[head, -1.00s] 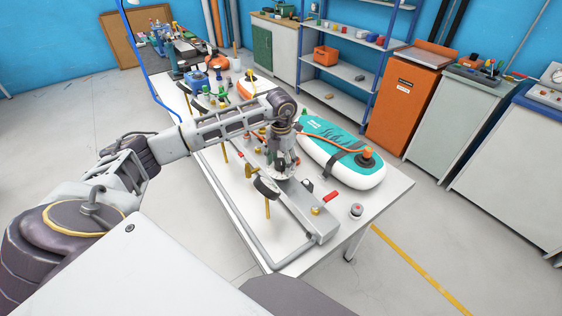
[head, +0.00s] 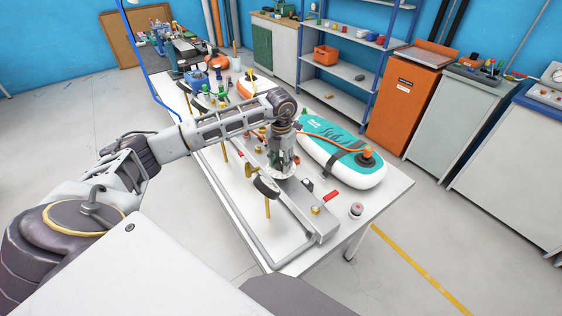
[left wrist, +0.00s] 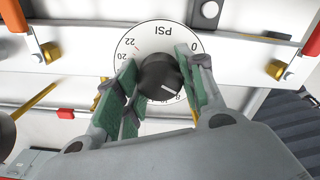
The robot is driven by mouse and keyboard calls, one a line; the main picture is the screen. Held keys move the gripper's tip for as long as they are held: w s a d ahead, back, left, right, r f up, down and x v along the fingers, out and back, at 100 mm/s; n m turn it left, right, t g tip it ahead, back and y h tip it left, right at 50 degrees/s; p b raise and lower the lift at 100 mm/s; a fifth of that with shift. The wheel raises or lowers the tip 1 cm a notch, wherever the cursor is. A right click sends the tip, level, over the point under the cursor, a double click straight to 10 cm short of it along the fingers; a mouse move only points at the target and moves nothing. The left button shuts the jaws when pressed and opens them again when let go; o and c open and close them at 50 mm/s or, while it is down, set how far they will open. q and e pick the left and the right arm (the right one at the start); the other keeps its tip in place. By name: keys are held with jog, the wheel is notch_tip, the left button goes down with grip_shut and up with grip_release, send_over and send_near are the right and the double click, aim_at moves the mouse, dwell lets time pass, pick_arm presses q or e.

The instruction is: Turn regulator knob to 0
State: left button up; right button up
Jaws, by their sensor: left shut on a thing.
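The regulator knob (left wrist: 160,76) is black and sits at the middle of a round white PSI dial (left wrist: 153,33) in the left wrist view. The 0 mark is at the dial's upper right, and 20 and 22 are at its left. A white pointer line on the knob points down and to the right, away from the 0. My left gripper (left wrist: 160,82) has green finger pads on both sides of the knob and is shut on it. In the head view my left gripper (head: 282,170) points down over the white rail and hides the knob. My right gripper is not in view.
The white rail (head: 318,226) on the table carries a red-handled valve (head: 326,202) and a black gauge (head: 266,187). A teal and white inflatable board (head: 340,150) lies to the right. A small round item (head: 356,210) stands near the table's right edge.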

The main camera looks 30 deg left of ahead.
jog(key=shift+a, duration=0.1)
pick_arm(q)
jog(key=shift+n, duration=0.7)
jog(key=shift+n+b, duration=0.3)
jog(key=shift+n, duration=0.4)
jog(key=n, duration=0.4)
jog(key=shift+n, duration=0.9)
jog(key=n, duration=0.3)
jog(key=shift+n, duration=1)
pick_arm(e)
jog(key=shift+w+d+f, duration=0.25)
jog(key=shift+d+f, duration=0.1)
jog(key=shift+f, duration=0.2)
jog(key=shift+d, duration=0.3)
